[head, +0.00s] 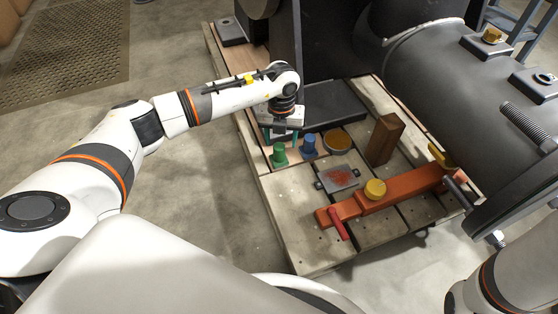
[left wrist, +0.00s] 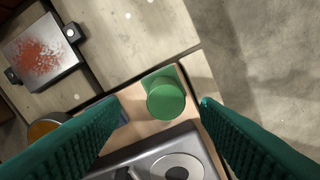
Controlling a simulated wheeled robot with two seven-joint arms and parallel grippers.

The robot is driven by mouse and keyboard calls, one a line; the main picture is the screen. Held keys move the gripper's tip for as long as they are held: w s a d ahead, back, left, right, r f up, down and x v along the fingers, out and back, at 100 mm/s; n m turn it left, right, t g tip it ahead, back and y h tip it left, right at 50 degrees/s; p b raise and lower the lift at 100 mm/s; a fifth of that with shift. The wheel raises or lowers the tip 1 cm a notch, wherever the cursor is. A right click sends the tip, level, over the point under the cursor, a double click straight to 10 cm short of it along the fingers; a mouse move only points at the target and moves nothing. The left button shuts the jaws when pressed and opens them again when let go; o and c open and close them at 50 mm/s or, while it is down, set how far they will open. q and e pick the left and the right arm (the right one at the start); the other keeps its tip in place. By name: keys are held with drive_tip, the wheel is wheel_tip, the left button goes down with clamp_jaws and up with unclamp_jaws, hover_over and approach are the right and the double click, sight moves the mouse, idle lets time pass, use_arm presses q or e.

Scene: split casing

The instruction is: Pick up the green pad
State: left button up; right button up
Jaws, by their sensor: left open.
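The green pad (head: 279,156) has a square base with a round green knob on top. It stands upright near the left edge of the wooden pallet. In the left wrist view the green pad (left wrist: 165,97) lies between and beyond the two teal fingers. My left gripper (head: 281,136) is open and empty, above and just behind the pad in the head view. Its fingers also frame the left wrist view (left wrist: 160,104). I see no contact between the fingers and the pad. My right gripper is not in view.
A blue pad (head: 309,145) stands close to the right of the green one. Nearby are an orange-brown round dish (head: 337,140), a metal plate (head: 341,179) with red marks, a brown block (head: 385,138) and an orange bar (head: 405,187). Bare pallet boards (head: 292,211) lie in front.

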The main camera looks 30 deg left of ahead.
sight(279, 146)
use_arm(q)
drive_tip(key=shift+s+a+f+b, duration=0.1)
drive_tip(key=shift+f+b, duration=1.2)
drive_tip(key=shift+f, duration=0.1)
drive_tip(key=shift+s+a+f+b, duration=0.1)
drive_tip(key=shift+f+b, duration=1.15)
drive_tip(key=shift+f, duration=0.1)
drive_tip(key=shift+r, duration=0.1)
drive_tip(key=shift+c, duration=0.3)
drive_tip(key=c, duration=1)
drive_tip(key=shift+r, duration=0.15)
